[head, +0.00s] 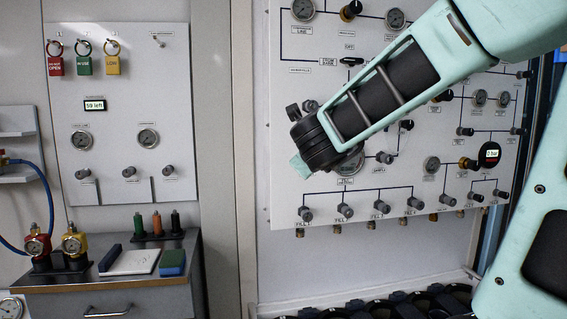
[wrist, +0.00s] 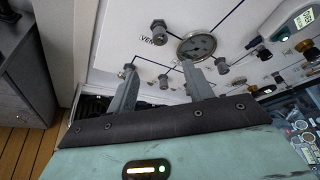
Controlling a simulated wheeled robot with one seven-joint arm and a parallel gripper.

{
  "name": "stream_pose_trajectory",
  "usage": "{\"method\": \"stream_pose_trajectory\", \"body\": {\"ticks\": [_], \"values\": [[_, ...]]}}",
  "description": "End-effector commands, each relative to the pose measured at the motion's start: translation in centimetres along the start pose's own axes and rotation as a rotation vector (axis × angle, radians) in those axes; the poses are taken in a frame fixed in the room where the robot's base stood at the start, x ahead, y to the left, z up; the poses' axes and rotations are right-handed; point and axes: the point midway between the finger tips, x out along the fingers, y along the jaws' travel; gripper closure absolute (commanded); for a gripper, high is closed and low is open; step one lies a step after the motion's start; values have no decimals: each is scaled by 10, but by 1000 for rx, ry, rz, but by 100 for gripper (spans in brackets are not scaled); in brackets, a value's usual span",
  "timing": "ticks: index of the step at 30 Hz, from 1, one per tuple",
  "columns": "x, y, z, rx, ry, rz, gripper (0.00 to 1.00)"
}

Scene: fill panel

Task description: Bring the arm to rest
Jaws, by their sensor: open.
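My gripper (wrist: 159,68) is open in the wrist view, with its two grey fingers apart and nothing between them. The fingers point toward the white fill panel (wrist: 120,25), and a round gauge (wrist: 197,46) and a knob labelled VENT (wrist: 158,27) show close beyond them. I cannot tell whether the fingertips touch the panel. In the head view my pale green arm reaches from the upper right across the fill panel (head: 290,235).
A left wall panel (head: 110,115) carries red, green and yellow tags and two gauges. Dark cylinders (head: 400,305) stand under the fill panel's row of valves.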

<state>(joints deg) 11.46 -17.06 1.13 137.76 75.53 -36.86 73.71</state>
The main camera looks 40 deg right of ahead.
Motion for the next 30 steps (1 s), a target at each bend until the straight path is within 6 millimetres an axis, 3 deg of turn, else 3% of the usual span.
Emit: {"method": "stream_pose_trajectory", "body": {"ticks": [8, 11, 14, 18, 22, 26, 30], "values": [[0, 0, 0, 0, 0, 0, 49], [-4, 20, 12, -87, -48, 57, 49], [-17, 64, 33, -281, -158, 173, 49], [-60, 151, 57, -683, -401, 384, 49], [-118, 227, 56, -1083, -666, 557, 49], [-184, 289, 27, -1502, -970, 702, 49], [-254, 330, -31, -1975, -1354, 821, 49]]}}
